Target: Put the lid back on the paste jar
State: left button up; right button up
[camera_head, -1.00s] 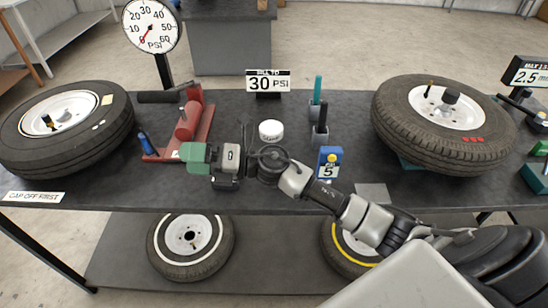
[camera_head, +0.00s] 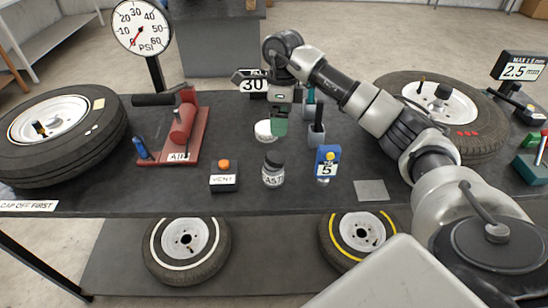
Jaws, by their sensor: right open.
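The paste jar (camera_head: 273,174) stands upright near the bench's front edge, a small grey jar with a dark top and a partly readable label. A round white piece (camera_head: 264,131), which looks like the lid, lies behind it on the bench. My right gripper (camera_head: 280,127) is open and points down at the right side of the white piece, overlapping its edge in the picture. I cannot tell whether they touch. My left gripper is not in view.
A box marked VENT (camera_head: 223,178) with an orange button stands left of the jar. A red air pump (camera_head: 183,135) and tyres flank the area.

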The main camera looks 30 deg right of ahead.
jog(key=shift+f, duration=0.1)
jog(key=p, duration=0.1)
send_over(277, 157)
jog(key=d, duration=0.1)
jog(key=shift+w+d+f, duration=0.1)
jog(key=shift+w+f, duration=0.05)
jog(key=shift+f, duration=1.2)
jog(key=shift+w+d+f, duration=0.1)
jog(key=shift+f, duration=1.25)
jog(key=shift+a, duration=0.1)
jog(key=shift+a+f, duration=0.1)
jog(key=shift+f, duration=0.1)
jog(key=f, duration=0.1)
jog(key=f+p, duration=0.1)
jog(key=a+f+p, duration=0.1)
jog(key=shift+s+f, duration=0.25)
jog(key=shift+s, duration=0.05)
jog(key=shift+f, duration=0.6)
jog(key=shift+c, duration=0.5)
jog(key=c, duration=1)
